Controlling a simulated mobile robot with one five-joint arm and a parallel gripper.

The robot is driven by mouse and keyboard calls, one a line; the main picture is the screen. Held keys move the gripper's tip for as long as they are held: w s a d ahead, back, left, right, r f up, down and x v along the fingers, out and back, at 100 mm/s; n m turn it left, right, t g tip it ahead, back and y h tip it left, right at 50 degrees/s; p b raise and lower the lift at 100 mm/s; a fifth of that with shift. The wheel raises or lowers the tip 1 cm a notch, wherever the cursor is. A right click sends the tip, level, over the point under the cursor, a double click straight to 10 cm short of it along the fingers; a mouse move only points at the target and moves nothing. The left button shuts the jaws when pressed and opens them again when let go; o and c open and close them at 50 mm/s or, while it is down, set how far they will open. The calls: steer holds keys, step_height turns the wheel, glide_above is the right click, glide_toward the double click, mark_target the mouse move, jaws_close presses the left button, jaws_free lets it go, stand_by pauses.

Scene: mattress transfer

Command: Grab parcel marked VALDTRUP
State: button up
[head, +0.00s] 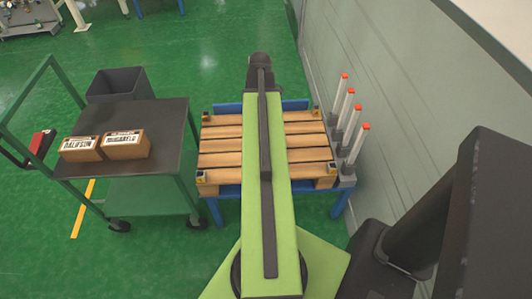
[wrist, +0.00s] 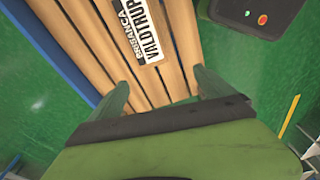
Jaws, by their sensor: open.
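A black-and-white label reading VALDTRUP (wrist: 146,30) shows at the top middle of the wrist view, over light wooden slats. I cannot make out the edges of a parcel under it. My gripper (wrist: 161,92) is open and empty, its two green fingers apart below the label, over the slats. In the head view my arm covers the middle of the slatted wooden pallet (head: 220,146), and the label is hidden there. The pallet lies on a blue stand.
A dark-topped cart (head: 165,120) at left carries two brown parcels with other labels, DALIFSUN (head: 80,149) and one like HUGARELD (head: 126,145). A dark bin (head: 115,82) stands behind it. Several red-tipped posts (head: 350,105) line the pallet's right side, near a wall.

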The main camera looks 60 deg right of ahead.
steer(key=s+d+f+n, duration=0.1)
steer(key=s+d+f, duration=0.1)
steer(key=s+d, duration=0.4)
steer(key=shift+t, duration=0.3)
steer(key=f+b, duration=0.4)
steer(key=a+f+b, duration=0.1)
steer(key=f+b, duration=0.6)
steer(key=b, duration=0.2)
steer(key=shift+w+a+f, duration=0.35)
steer(key=shift+f, duration=0.05)
steer(key=f+b, duration=0.1)
steer(key=w+f+b, duration=0.1)
steer(key=f+b, duration=0.3)
steer(key=shift+w+a+f, duration=0.1)
steer(key=shift+w+a, duration=0.05)
steer(key=shift+w, duration=0.25)
steer(key=shift+r, duration=0.2)
steer(key=shift+c, duration=0.4)
jaws_close()
